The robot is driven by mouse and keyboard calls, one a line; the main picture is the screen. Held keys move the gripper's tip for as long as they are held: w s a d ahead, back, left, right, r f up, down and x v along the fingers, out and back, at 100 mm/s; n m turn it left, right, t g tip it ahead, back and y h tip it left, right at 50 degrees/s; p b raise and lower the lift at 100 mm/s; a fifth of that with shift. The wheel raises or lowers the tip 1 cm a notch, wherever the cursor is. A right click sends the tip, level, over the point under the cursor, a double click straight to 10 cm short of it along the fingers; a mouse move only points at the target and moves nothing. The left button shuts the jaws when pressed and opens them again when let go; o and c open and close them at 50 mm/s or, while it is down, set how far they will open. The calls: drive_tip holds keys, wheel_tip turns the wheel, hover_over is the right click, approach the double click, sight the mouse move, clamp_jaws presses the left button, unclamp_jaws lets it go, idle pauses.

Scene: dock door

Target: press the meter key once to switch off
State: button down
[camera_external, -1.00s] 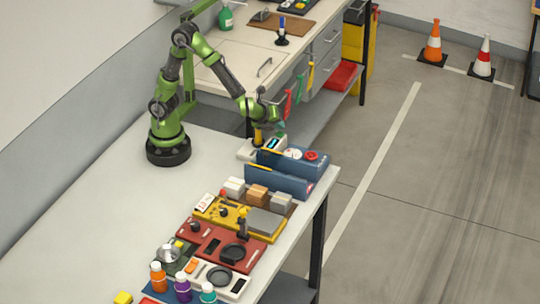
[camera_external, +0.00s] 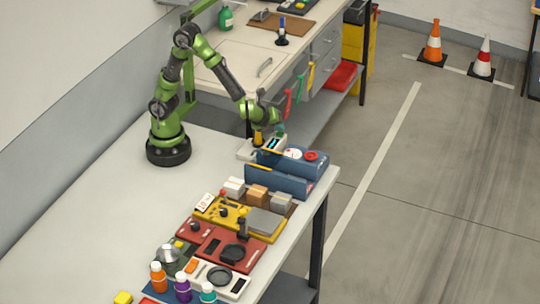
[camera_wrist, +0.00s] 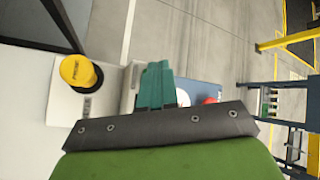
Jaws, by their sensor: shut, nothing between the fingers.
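A pale meter-like device (camera_external: 262,148) with a dark display (camera_external: 274,143) stands at the far end of the near bench. A yellow round part with a dark collar stands up from its left side; it shows large in the wrist view (camera_wrist: 78,70). The pale housing (camera_wrist: 65,105) spreads around it there. My gripper (camera_external: 280,131) is above the device, teal fingers pointing down by the display. In the wrist view my gripper (camera_wrist: 155,88) is shut and empty, to the right of the yellow part. I cannot make out the key or whether the fingertips touch the device.
Blue boxes (camera_external: 278,181) stand just in front of the device, with a red knob (camera_external: 311,155) and a white dial (camera_external: 293,153). Small boxes, a yellow scale (camera_external: 238,218), red devices and bottles line the bench's right edge. The bench's left part is clear.

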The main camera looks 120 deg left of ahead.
sight(277, 134)
drive_tip(key=shift+f, duration=0.45)
idle(0.4)
idle(0.3)
drive_tip(key=shift+r, duration=0.9)
drive_tip(key=shift+r, duration=2.5)
